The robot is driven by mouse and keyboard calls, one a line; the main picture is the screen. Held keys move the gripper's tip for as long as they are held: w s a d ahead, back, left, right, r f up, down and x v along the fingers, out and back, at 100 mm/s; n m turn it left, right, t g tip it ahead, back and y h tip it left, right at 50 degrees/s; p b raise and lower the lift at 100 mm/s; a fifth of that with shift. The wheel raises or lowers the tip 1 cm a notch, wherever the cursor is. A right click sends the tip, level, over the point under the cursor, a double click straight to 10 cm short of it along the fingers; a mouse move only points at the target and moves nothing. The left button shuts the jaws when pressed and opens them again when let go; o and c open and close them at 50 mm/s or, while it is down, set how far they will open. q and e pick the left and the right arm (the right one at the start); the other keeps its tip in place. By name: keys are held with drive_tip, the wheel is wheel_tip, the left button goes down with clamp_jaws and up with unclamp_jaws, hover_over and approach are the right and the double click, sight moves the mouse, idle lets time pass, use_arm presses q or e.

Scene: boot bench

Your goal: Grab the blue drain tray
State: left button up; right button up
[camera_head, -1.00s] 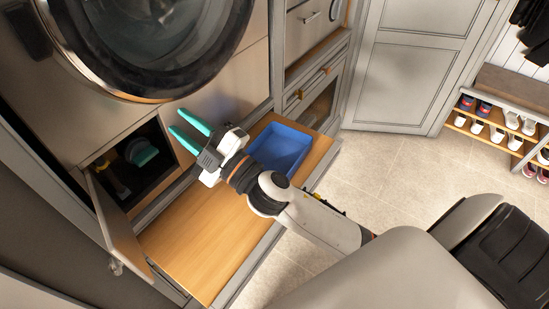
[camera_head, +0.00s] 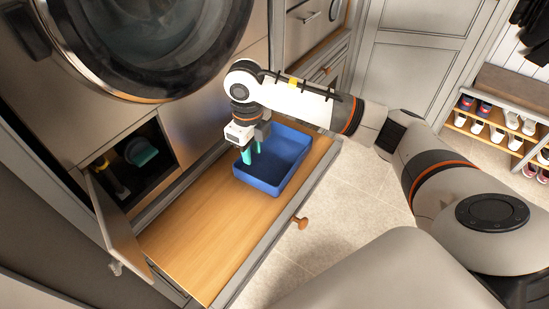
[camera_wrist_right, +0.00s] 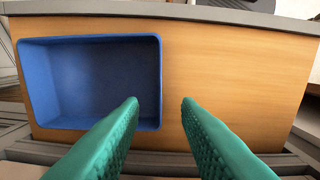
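The blue drain tray (camera_head: 285,158) is an open, empty rectangular tray on the pulled-out wooden board in the head view. It also shows at the left of the right wrist view (camera_wrist_right: 90,80). My right gripper (camera_head: 252,154), with teal fingers, points down at the tray's left side in the head view. In the right wrist view the gripper (camera_wrist_right: 160,101) is open, and one tray wall appears in the gap between the fingertips. It holds nothing; whether the fingers touch the wall I cannot tell. My left gripper is not in view.
The wooden board (camera_head: 205,240) is bare left of the tray. A small open door (camera_head: 118,225) stands at its left, beside a compartment with a teal item (camera_head: 140,151). The washer door (camera_head: 150,45) is above. A shoe rack (camera_head: 500,125) stands far right.

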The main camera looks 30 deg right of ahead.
sight(254, 178)
wheel_tip(254, 178, down, 12)
drive_tip(key=shift+r+p, duration=0.2)
drive_tip(key=shift+p, duration=0.7)
clamp_jaws()
